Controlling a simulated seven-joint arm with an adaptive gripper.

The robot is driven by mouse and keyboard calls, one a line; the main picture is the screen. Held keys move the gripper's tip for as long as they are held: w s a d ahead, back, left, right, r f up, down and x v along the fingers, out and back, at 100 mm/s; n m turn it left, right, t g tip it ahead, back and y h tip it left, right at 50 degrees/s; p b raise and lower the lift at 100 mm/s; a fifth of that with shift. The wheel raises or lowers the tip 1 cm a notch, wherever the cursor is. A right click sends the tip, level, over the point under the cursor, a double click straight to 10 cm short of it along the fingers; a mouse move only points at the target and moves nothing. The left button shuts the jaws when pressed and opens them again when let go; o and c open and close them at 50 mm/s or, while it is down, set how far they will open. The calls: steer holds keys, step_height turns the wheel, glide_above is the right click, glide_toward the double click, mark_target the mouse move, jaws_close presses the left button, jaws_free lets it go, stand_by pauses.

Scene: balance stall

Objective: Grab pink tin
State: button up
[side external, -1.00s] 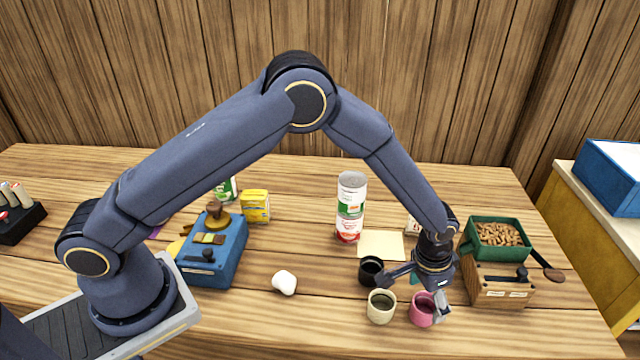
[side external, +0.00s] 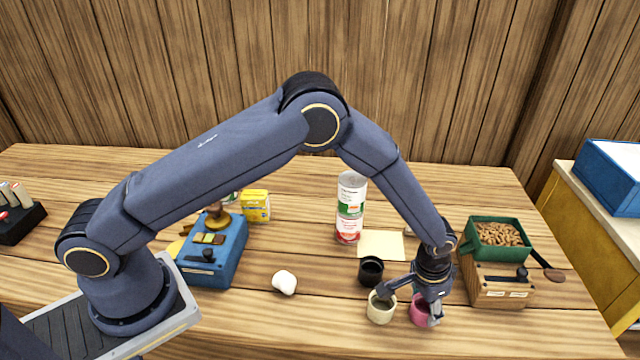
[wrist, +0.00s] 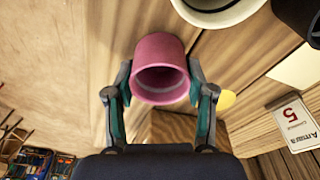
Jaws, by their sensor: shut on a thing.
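The pink tin (side external: 419,312) stands on the table near the front right, an open cup-like shape. In the wrist view the pink tin (wrist: 160,62) sits between my two fingers, its open mouth facing the camera. My gripper (wrist: 160,95) is shut on it, with a finger against each side. In the side view my gripper (side external: 418,300) reaches down over the tin and hides part of it.
A cream tin (side external: 380,309) stands just left of the pink tin, with a black tin (side external: 370,271) behind it. A wooden box with a green tray (side external: 499,256) of brown pieces is close on the right. A tall can (side external: 350,207) and a white lump (side external: 285,283) stand farther left.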

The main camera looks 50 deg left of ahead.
steer(key=shift+c, duration=0.8)
